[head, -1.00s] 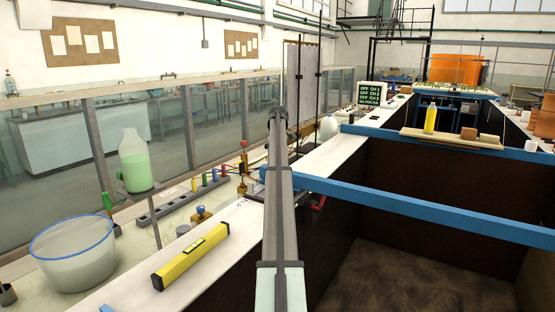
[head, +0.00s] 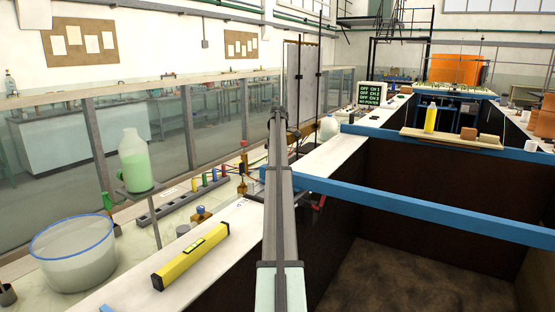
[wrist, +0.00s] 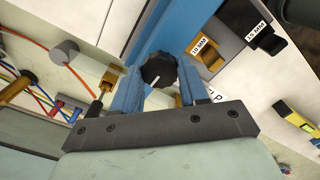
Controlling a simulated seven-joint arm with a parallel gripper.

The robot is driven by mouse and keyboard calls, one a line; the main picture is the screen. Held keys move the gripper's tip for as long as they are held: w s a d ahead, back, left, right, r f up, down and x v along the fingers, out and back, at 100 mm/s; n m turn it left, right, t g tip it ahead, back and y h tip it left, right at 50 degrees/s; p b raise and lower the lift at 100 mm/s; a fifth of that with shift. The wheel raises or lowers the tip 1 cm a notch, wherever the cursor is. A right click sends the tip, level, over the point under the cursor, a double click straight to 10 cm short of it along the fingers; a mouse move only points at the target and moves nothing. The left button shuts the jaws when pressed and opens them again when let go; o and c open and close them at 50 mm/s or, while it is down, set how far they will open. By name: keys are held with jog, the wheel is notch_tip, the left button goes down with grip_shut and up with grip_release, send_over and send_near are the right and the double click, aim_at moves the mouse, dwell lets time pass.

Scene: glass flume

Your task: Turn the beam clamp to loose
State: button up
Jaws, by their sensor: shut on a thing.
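The beam clamp shows as a black lobed knob (wrist: 158,70) with a short white mark on its lower side in the wrist view. It sits by the blue beam (wrist: 172,32), which spans the dark channel in the head view (head: 430,212). My gripper (wrist: 158,76) is shut on the knob, one blue finger on its left and one on its right. Lettering on the white surface right of the fingers is partly covered, so I cannot read it all. In the head view my arm hides the knob and the fingers.
A yellow spirit level (head: 191,256) lies on the white ledge. Coloured cables (wrist: 35,85) run at left. A bucket (head: 75,253) and bottle (head: 135,162) stand further left.

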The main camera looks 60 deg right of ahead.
jog(key=shift+n, duration=0.3)
jog(key=o, duration=1.1)
jog(key=shift+c, duration=0.2)
notch_tip(320, 180, up, 14)
jog(key=shift+f, duration=0.1)
dwell(0.5)
